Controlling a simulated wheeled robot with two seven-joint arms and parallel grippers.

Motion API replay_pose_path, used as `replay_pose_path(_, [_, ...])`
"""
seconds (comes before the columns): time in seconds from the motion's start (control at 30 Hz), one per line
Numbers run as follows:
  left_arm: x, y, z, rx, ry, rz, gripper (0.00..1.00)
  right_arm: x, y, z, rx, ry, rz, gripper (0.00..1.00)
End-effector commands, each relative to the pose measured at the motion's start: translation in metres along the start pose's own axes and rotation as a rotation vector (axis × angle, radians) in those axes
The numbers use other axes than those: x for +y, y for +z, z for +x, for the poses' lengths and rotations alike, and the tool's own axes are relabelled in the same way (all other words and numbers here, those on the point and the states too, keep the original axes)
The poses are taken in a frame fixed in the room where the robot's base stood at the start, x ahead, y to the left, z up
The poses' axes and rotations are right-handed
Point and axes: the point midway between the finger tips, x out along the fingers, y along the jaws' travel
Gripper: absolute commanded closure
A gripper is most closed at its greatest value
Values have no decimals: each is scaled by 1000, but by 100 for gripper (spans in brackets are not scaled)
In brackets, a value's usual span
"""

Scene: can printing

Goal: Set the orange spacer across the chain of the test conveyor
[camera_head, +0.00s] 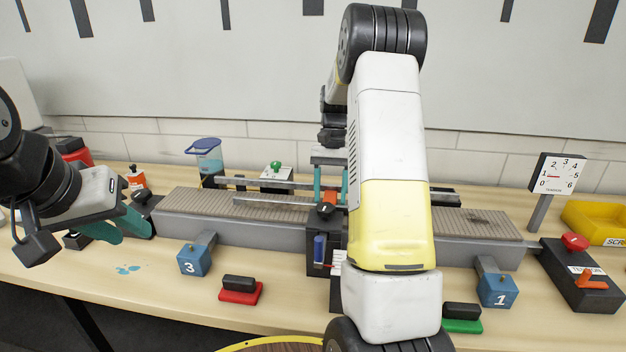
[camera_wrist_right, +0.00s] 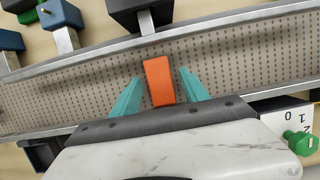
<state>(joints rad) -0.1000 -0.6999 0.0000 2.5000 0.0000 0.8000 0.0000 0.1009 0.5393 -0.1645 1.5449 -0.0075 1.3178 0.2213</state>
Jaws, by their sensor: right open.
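The orange spacer (camera_wrist_right: 158,80) shows in the right wrist view over the perforated chain (camera_wrist_right: 240,60) of the test conveyor, its long side crosswise to the chain. My right gripper (camera_wrist_right: 160,90) is open, with one teal finger on each side of the spacer and a gap on both sides. In the head view my right gripper (camera_head: 331,184) is above the middle of the conveyor (camera_head: 190,203), partly hidden by my arm. My left gripper (camera_head: 121,224) is open and empty left of the conveyor.
Blue blocks marked 3 (camera_head: 194,259) and 1 (camera_head: 497,289) stand in front of the conveyor. A red-based switch (camera_head: 240,291) and a green-based one (camera_head: 461,321) lie nearer. A tension box (camera_head: 575,275), dial (camera_head: 557,174) and yellow bin (camera_head: 600,222) are at right.

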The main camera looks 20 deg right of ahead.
Motion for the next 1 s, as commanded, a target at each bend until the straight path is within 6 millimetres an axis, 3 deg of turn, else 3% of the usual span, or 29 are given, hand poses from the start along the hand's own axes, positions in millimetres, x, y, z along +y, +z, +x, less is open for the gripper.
replay_pose_path(0.17, [0, 0, 0, 0, 0, 0, 68, 0, -1, -25, 4, -1, 0, 47])
replay_pose_path(0.5, [0, 0, 0, 0, 0, 0, 68, 0, -1, -96, 4, -1, 0, 47])
replay_pose_path(0.77, [0, 0, 0, 0, 0, 0, 68, -1, 3, -122, 10, -4, -6, 47])
replay_pose_path(0.87, [0, 0, 0, 0, 0, 0, 68, -3, 18, -132, 45, -22, -31, 47])
replay_pose_path(1.0, [0, 0, 0, 0, 0, 0, 68, -8, 63, -148, 151, -69, -106, 47])
